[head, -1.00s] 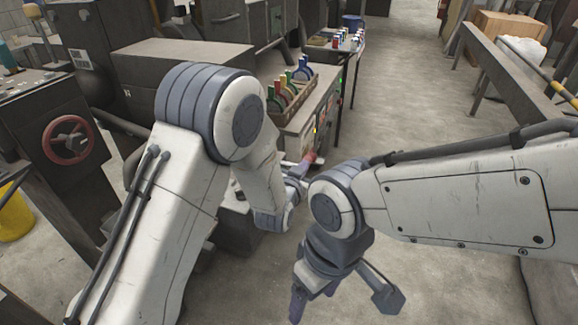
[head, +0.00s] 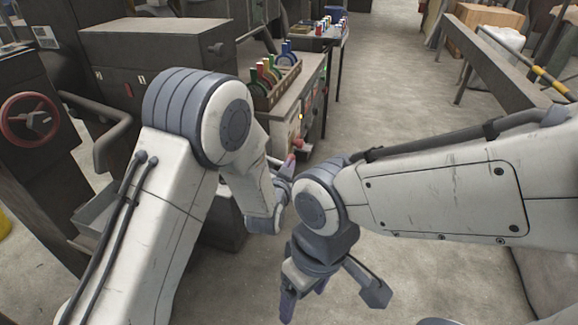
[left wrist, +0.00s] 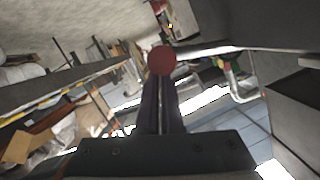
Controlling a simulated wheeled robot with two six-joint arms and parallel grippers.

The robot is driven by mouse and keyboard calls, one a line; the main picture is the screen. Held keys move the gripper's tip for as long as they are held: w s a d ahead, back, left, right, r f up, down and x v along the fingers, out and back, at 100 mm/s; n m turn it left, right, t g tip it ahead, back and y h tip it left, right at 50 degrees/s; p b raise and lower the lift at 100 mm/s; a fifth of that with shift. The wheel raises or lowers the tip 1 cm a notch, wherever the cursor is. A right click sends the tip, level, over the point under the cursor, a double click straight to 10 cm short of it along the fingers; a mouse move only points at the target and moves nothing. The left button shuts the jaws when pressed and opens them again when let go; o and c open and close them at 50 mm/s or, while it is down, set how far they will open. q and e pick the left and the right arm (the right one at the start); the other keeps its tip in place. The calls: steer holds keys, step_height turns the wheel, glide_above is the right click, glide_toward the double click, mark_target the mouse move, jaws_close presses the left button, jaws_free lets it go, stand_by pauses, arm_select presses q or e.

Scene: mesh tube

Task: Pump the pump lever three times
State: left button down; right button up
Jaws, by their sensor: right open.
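A red ball knob (head: 299,143), which looks like the lever's end, shows by the front of the bench in the head view. In the left wrist view the red knob (left wrist: 161,60) overlaps the tips of my left gripper (left wrist: 162,82). Its two dark fingers run close together with a thin bright slit between them. Whether they grip the lever I cannot tell. In the head view my left gripper (head: 289,167) is small and just below the knob. The lever's rod is hidden. My right gripper (head: 303,296) is open, empty and pointing down, over the floor.
A grey bench (head: 311,92) carries a rack of coloured levers (head: 272,74). A dark machine with a red handwheel (head: 30,117) stands at the left. A dark beam (head: 505,58) lies at the right. The concrete floor (head: 385,110) between is clear.

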arm_select(q)
steer(key=s+a+r+p, duration=0.1)
steer(key=s+r, duration=0.4)
steer(key=s, duration=0.5)
steer(key=shift+a+r, duration=0.15)
steer(key=shift+r, duration=0.25)
